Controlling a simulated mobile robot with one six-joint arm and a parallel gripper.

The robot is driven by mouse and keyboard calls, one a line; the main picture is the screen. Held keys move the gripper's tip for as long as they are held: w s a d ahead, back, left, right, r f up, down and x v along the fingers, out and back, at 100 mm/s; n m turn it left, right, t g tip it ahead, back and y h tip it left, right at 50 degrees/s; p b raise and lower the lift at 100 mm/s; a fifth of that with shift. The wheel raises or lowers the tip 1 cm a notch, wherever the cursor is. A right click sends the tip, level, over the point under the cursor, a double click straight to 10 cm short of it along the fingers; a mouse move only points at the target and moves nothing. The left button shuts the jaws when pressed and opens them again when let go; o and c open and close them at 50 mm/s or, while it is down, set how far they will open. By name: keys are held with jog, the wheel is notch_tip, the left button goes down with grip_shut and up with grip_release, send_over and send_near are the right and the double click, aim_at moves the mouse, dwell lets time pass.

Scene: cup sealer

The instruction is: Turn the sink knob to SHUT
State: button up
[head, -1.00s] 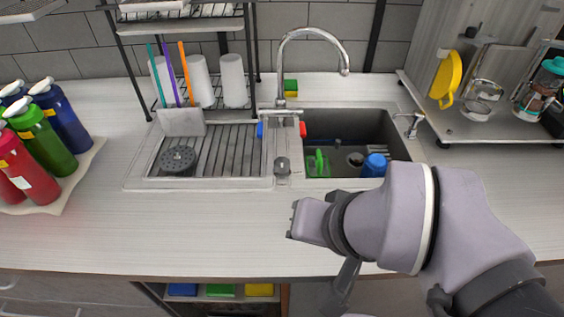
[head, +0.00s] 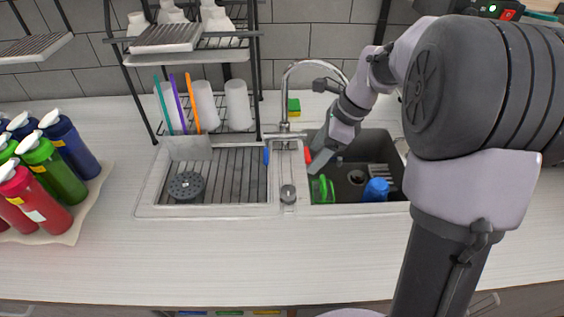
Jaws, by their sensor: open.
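The sink (head: 215,212) is set into the counter, with a tall curved metal faucet (head: 284,110) behind its centre divider. A blue handle (head: 267,156) and a red handle (head: 308,156) stand left and right of the faucet base. A small round grey knob (head: 288,194) sits on the front of the divider. I cannot read any SHUT marking. My gripper (head: 318,163) is open and points down over the left part of the right basin, close beside the red handle. Its fingertips are small and partly unclear, so I cannot tell whether it touches the handle.
The right basin holds a green item (head: 321,190) and a blue cup (head: 376,190). A ribbed drainboard (head: 235,165) lies left, below a dish rack (head: 205,57) with white cups. Several pump bottles (head: 60,180) stand far left. A sponge (head: 293,106) lies behind the faucet. The front counter is clear.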

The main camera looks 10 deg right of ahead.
aim_at(289, 190)
jog(key=b+x, duration=0.4)
jog(key=x, duration=1.1)
jog(key=shift+s+a+f+b, duration=0.1)
jog(key=shift+f+b, duration=0.3)
grip_shut()
jog(key=c, duration=1.4)
grip_release()
